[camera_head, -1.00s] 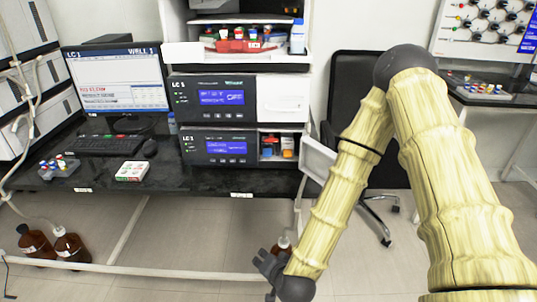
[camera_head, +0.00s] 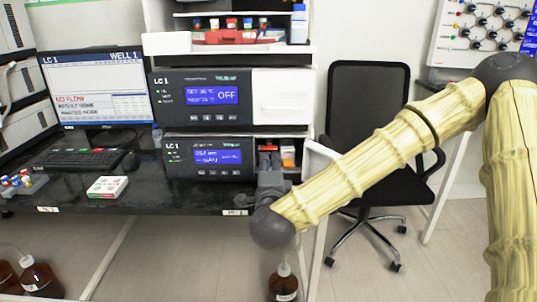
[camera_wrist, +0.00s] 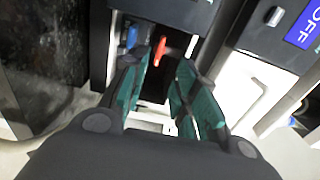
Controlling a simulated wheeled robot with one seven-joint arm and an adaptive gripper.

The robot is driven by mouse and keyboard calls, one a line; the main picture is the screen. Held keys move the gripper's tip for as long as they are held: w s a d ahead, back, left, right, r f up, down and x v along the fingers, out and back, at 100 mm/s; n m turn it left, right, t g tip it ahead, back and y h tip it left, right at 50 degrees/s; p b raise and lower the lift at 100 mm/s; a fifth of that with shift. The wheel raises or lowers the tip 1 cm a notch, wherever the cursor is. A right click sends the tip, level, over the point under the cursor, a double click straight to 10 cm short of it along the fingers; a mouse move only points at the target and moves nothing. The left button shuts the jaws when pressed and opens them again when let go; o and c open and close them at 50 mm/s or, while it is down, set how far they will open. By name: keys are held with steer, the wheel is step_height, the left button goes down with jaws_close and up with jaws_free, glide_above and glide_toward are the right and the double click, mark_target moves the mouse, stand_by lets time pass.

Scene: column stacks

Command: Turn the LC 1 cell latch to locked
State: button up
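The LC 1 lower module (camera_head: 205,157) has an open compartment (camera_head: 277,158) at its right end, with red and orange-white parts inside. In the wrist view a red lever-like part (camera_wrist: 160,50) and a blue part (camera_wrist: 132,36) show in the dark opening. I cannot tell for sure which part is the cell latch, or how it is set. My gripper (camera_head: 270,182) is at the bench's front edge, just below the compartment. In the wrist view its teal fingers (camera_wrist: 163,64) are apart, with the red part seen between and beyond them. Nothing is held.
A white door (camera_head: 320,155) stands open right of the compartment. The upper LC 1 module (camera_head: 202,95) reads OFF, and the monitor (camera_head: 92,88) reads NO FLOW. A brown bottle (camera_head: 283,284) is below my gripper. A black chair (camera_head: 367,110) stands behind my arm.

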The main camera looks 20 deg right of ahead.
mark_target(269, 148)
steer(key=x, duration=0.8)
steer(key=shift+w+f, duration=0.1)
steer(key=shift+w, duration=0.1)
jaws_close()
